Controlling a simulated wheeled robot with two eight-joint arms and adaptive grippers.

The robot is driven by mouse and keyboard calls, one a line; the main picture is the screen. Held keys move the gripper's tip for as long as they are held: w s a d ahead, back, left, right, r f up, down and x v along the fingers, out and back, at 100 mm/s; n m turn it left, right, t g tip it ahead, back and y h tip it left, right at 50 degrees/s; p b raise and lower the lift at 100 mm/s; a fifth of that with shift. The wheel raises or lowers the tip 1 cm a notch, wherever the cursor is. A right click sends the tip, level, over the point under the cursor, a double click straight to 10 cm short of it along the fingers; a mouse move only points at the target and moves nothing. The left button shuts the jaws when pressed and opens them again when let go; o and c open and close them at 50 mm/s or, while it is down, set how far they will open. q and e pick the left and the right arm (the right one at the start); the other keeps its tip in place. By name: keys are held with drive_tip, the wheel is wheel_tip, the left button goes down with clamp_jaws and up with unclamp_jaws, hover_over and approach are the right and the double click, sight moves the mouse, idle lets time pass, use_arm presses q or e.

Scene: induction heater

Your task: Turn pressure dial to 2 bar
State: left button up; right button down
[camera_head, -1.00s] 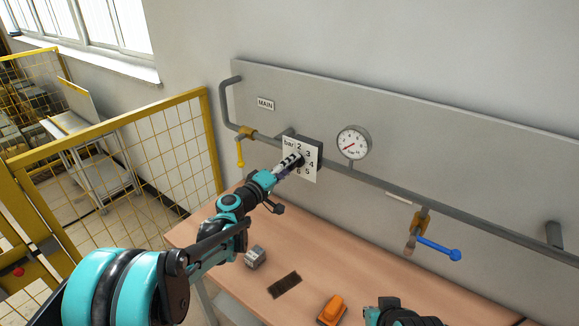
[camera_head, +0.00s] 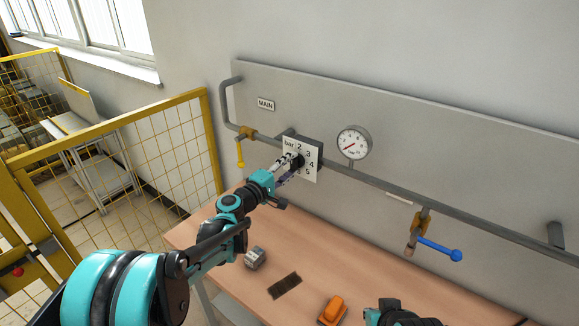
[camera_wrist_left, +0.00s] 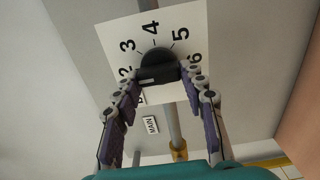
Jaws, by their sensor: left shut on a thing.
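The pressure dial is a black knob (camera_wrist_left: 157,66) on a white plate (camera_head: 316,172) with numbers around it, fixed to the grey wall panel. In the left wrist view the numbers 2 to 6 show around the knob, and a pale line shows low on its left part. I cannot tell exactly which number that line points at. My left gripper (camera_head: 291,168) is at the plate, its fingers on either side of the knob and shut on it. In the head view the fingers partly hide the knob. Part of my right arm's end (camera_head: 393,313) shows at the bottom edge; its fingers are not clear.
A round gauge (camera_head: 353,143) with a red needle sits right of the dial. A pipe runs along the panel, with a yellow-handled valve (camera_head: 240,155) and a blue-handled valve (camera_head: 438,248). Below, the table (camera_head: 225,268) holds an orange object (camera_head: 332,310) and small parts.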

use_arm(q)
drive_tip(key=o, duration=1.2)
drive_tip(key=shift+c, duration=0.2)
drive_tip(key=v, duration=1.2)
